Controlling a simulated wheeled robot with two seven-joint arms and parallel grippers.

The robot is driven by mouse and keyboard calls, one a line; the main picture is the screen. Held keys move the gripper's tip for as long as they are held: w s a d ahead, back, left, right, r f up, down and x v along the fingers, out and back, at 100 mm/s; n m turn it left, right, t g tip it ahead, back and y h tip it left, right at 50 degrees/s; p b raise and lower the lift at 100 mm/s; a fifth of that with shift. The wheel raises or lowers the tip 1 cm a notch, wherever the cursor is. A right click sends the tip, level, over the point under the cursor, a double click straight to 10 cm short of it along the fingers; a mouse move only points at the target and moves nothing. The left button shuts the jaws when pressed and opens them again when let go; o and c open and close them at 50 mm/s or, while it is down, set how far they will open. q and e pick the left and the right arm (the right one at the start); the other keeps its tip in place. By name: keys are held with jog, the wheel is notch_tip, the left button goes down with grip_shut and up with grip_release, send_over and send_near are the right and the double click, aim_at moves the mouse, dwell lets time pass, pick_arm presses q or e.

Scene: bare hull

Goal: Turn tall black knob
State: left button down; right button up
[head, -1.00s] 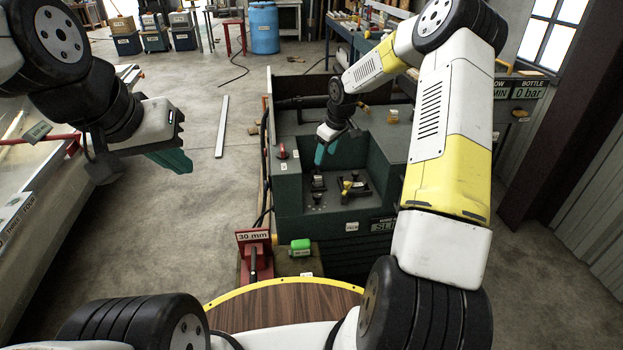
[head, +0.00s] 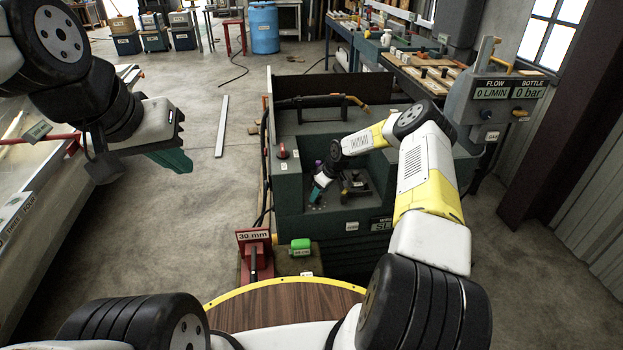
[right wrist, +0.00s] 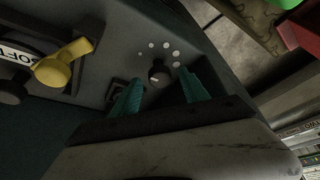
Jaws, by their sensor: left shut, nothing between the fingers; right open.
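A black knob (right wrist: 158,74) stands on the dark green machine's panel, with an arc of pale dots of growing size beside it. In the right wrist view my right gripper (right wrist: 160,80) is open, with one teal finger on each side of the knob; I cannot tell whether either touches it. In the head view my right gripper (head: 316,192) is low in the recess of the green machine (head: 320,232), and the knob is hard to make out there. My left gripper (head: 180,163) is shut and empty, over the floor at the left.
A yellow lever (right wrist: 62,64) with a "SOFT" label and a small dark square switch lie close to the knob. A red "30 mm" block (head: 254,255) and a green item (head: 300,245) sit in front of the machine. A gauge stand (head: 487,105) is at right.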

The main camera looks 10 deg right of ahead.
jog(key=shift+w+a+f, duration=0.1)
jog(key=shift+f, duration=0.2)
grip_shut()
jog(key=shift+m, duration=0.3)
jog(key=m, duration=0.2)
jog(key=m+t+h, duration=0.1)
jog(key=m, duration=0.1)
jog(key=shift+a+r+h, duration=0.1)
jog(key=shift+a+h, duration=0.1)
jog(key=shift+h, duration=0.1)
jog(key=shift+m+h, duration=0.6)
jog(key=shift+m, duration=1)
